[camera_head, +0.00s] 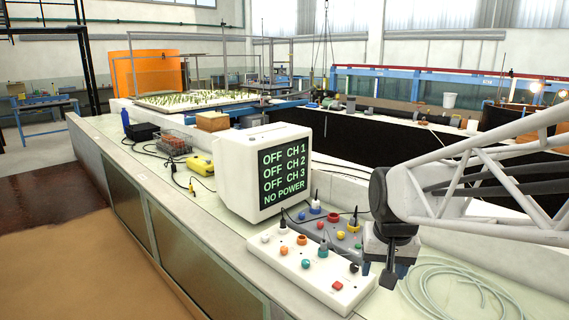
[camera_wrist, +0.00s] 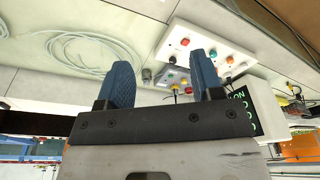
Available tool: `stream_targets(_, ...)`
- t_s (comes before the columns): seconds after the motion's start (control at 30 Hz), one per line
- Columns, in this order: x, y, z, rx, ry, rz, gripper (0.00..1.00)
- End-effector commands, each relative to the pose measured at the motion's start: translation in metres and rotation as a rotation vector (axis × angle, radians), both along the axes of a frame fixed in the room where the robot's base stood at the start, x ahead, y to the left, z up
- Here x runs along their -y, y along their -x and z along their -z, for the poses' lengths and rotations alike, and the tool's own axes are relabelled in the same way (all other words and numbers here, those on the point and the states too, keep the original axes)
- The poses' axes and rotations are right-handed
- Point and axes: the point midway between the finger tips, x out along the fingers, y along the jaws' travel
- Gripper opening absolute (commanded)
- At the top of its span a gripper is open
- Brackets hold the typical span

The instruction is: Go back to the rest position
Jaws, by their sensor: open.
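My gripper (camera_head: 389,272) hangs at the right in the head view, over the bench top just right of the white control panel (camera_head: 312,268). In the wrist view its two blue fingers (camera_wrist: 163,76) stand apart with nothing between them. The panel carries several coloured knobs and plugs, and it shows beyond the fingers in the wrist view (camera_wrist: 228,48). A grey unit (camera_head: 335,228) with more knobs and plugs sits behind it, partly hidden. The white monitor (camera_head: 231,174) reads OFF for CH 1, CH 2 and CH 3, and NO POWER.
A coiled pale hose (camera_head: 455,282) lies on the bench right of my gripper. A yellow case (camera_head: 200,165), a wire basket (camera_head: 173,143) and a cardboard-coloured box (camera_head: 212,121) stand farther left on the bench. Open air surrounds my gripper above the bench.

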Motion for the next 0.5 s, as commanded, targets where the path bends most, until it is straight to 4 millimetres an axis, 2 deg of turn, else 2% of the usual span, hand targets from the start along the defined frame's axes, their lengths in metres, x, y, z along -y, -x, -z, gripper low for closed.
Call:
stream_targets(0.1, -0.003, 0.031, -0.004, 0.015, 0.005, -0.028, 0.60)
stream_targets(0.5, -0.009, 0.123, 0.001, 0.054, 0.023, -0.116, 0.60)
